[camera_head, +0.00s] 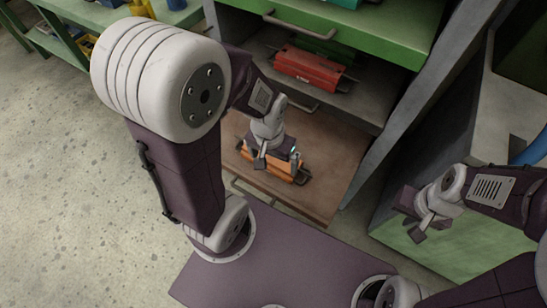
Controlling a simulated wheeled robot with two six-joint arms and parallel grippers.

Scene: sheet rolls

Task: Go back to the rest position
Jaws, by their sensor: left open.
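My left gripper (277,159) is open above an orange object with dark handles (270,166) on the brown pulled-out lower shelf (318,199). The gripper and its wrist hide part of the orange object, and I cannot tell whether the fingers touch it. My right gripper (412,217) is open and empty at the right, in front of a green-sided unit, with its two fingers apart.
A red object with dark handles (312,66) lies on the grey shelf (345,104) above. A green drawer (375,32) with a handle is over it. A green bench (52,38) stands at the upper left. The speckled floor (60,190) at left is clear.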

